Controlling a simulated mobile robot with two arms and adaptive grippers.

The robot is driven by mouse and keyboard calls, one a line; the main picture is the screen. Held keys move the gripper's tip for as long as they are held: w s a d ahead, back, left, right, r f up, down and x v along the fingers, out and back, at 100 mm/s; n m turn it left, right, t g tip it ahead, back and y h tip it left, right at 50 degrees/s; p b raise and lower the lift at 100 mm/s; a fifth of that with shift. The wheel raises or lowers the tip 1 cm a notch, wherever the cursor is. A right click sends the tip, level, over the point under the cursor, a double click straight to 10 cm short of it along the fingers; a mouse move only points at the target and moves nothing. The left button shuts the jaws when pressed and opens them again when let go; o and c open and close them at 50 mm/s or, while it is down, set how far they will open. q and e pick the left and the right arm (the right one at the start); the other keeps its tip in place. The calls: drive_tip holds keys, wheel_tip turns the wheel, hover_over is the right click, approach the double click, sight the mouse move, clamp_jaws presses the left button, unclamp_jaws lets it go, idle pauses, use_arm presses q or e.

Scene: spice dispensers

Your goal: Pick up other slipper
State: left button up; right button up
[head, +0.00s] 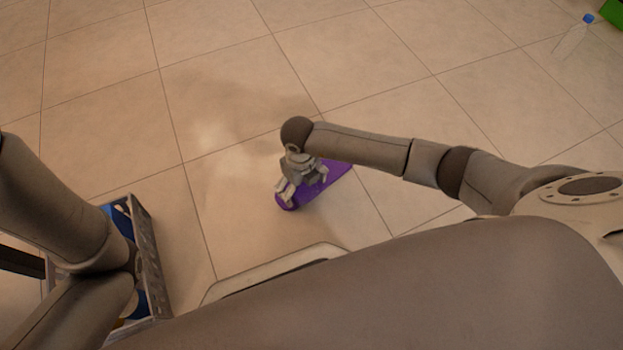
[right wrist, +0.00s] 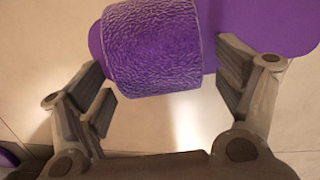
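A purple slipper (head: 338,174) lies on the tiled floor in the middle of the head view, partly hidden under my right gripper (head: 301,190). In the right wrist view the slipper's textured strap (right wrist: 152,48) lies between the two fingers of my right gripper (right wrist: 165,92). The fingers are spread, and a gap shows on the lower right side of the strap. The smooth purple sole (right wrist: 262,25) reaches to the right. My left arm shows at the left edge of the head view, but its gripper is hidden.
A crate (head: 153,255) with blue contents stands at the lower left, partly behind my left arm. A clear bottle with a blue cap (head: 573,38) lies at the upper right, near a green object (head: 613,12). The floor beyond the slipper is clear.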

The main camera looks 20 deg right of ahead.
drive_tip(key=c, duration=1.1)
drive_tip(key=shift+r, duration=0.1)
